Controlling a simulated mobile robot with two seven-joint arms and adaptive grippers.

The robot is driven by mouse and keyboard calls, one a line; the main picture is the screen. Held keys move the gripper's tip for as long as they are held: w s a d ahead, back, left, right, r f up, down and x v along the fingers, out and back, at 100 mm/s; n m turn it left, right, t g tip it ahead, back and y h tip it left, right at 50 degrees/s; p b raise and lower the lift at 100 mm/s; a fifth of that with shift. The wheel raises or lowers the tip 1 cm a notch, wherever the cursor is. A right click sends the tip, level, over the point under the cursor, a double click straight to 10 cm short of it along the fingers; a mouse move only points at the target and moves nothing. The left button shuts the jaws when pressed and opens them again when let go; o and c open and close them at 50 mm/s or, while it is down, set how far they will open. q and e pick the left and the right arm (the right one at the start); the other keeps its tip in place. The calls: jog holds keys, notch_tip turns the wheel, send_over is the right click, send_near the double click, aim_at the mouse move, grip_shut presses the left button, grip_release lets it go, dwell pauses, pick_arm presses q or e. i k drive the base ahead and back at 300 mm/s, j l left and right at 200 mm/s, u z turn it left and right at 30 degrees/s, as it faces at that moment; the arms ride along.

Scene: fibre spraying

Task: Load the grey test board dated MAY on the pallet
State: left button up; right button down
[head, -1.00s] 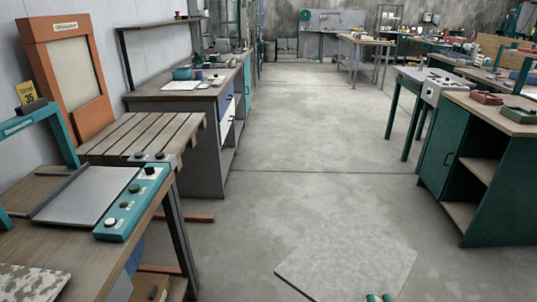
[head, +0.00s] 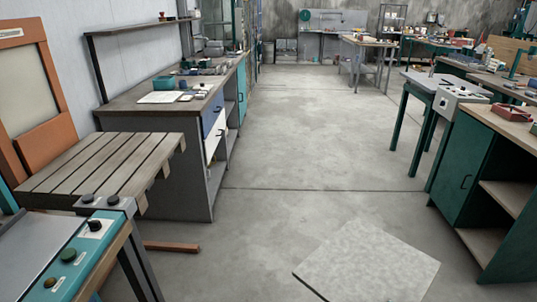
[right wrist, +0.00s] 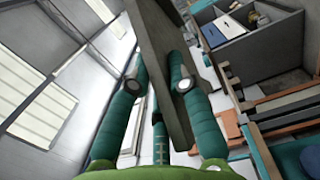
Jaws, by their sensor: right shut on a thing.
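A grey mottled board (head: 372,262) shows at the bottom of the head view, tilted, above the floor. No date can be read on it. In the right wrist view the board (right wrist: 160,50) is seen nearly edge-on. My right gripper (right wrist: 158,85) has its teal fingers on either side of it and is shut on it. The right gripper does not show in the head view. My left gripper is in neither view. A slatted wooden top (head: 100,165), which may be the pallet, stands at the left in the head view.
A bench with a teal control panel (head: 82,255) is at the lower left, in front of the slatted top. An orange frame (head: 38,90) stands behind it. A grey cabinet (head: 170,150) and a green cabinet (head: 465,165) flank the clear concrete floor (head: 310,150).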

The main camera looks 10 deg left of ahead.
aim_at(128, 159)
jog(key=i+l+u, duration=0.1)
jog(key=i+u, duration=0.25)
jog(key=i+l+u, duration=0.4)
jog(key=i, duration=0.2)
jog(key=i+l+u, duration=0.15)
jog(key=u, duration=0.25)
jog(key=i+l+u, duration=0.5)
jog(key=u, duration=0.25)
jog(key=i+l+u, duration=0.15)
jog(key=l+u, duration=0.5)
jog(key=l, duration=0.2)
jog(key=l+u, duration=0.35)
jog(key=l, duration=0.15)
jog(key=l+u, duration=0.2)
jog(key=l, duration=0.35)
